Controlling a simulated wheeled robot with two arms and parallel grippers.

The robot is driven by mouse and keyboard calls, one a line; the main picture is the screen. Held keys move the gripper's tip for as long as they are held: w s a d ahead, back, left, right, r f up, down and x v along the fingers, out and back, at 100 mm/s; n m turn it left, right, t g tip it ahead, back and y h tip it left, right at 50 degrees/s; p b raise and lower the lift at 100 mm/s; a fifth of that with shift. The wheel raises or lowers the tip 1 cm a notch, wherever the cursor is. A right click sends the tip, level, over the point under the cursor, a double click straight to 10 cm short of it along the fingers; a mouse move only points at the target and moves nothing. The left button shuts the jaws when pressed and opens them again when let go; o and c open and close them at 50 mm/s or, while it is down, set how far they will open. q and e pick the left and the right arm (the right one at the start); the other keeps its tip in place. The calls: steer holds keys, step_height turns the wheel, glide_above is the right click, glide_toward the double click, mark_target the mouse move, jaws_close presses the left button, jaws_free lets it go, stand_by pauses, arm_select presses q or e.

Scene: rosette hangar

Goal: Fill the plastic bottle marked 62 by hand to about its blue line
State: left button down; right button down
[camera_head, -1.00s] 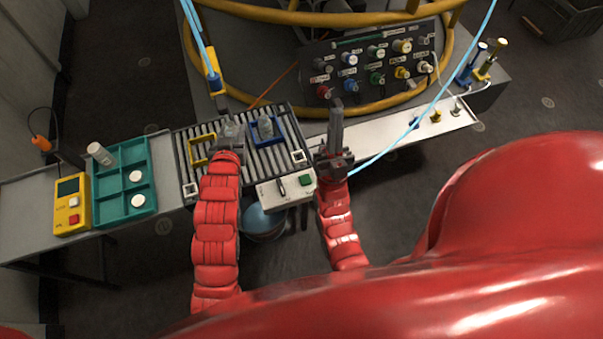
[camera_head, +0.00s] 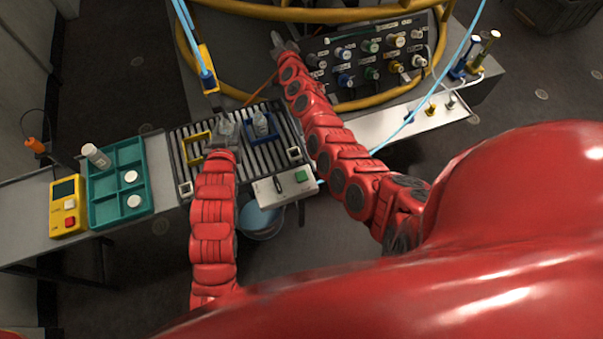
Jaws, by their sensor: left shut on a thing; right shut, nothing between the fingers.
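My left gripper (camera_head: 222,146) is over the slatted rack, shut on a small clear bottle (camera_head: 226,128). The bottle stands about upright; its lower part is hidden by the gripper. A second clear bottle (camera_head: 261,123) stands in a blue holder (camera_head: 272,135) just to the right. I cannot read a 62 or make out a blue line on either bottle. My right gripper (camera_head: 279,43) is shut and empty, reaching up to the left end of the dark valve panel (camera_head: 392,46), which has several coloured knobs.
The slatted rack (camera_head: 246,158) also carries a yellow frame (camera_head: 192,148). A control box (camera_head: 284,188) with a green button sits at its front. A teal tray (camera_head: 104,190) holds a white bottle (camera_head: 97,156) and white discs. A yellow meter (camera_head: 67,205) stands left. Blue hoses hang nearby.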

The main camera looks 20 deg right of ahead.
steer(key=s+a+r+n+g+y, duration=0.1)
steer(key=a+r+n+g+y, duration=0.1)
steer(key=a+n+g+y, duration=0.55)
steer(key=s+a+f+g, duration=0.1)
steer(key=s+a+g, duration=0.1)
steer(key=s, duration=0.4)
steer(key=s+a+f+n+g+y, duration=0.1)
steer(key=s+a+g, duration=0.1)
steer(key=s, duration=0.5)
steer(key=s+a+g+y, duration=0.1)
steer(key=s+g, duration=0.3)
steer(key=s, duration=0.2)
steer(key=shift+s+a+f+n, duration=0.25)
steer(key=shift+s+a+f, duration=0.1)
steer(key=shift+a+f, duration=0.05)
steer(key=s+d+g, duration=0.3)
steer(key=s, duration=0.6)
steer(key=s+d+r+g+h, duration=0.1)
steer(key=s+d+g, duration=0.2)
steer(key=s, duration=0.6)
steer(key=shift+d+g, duration=0.4)
steer(key=shift+g, duration=0.15)
steer(key=shift+w+h, duration=0.1)
steer(key=shift+h, duration=0.15)
steer(key=shift+f, duration=4.4)
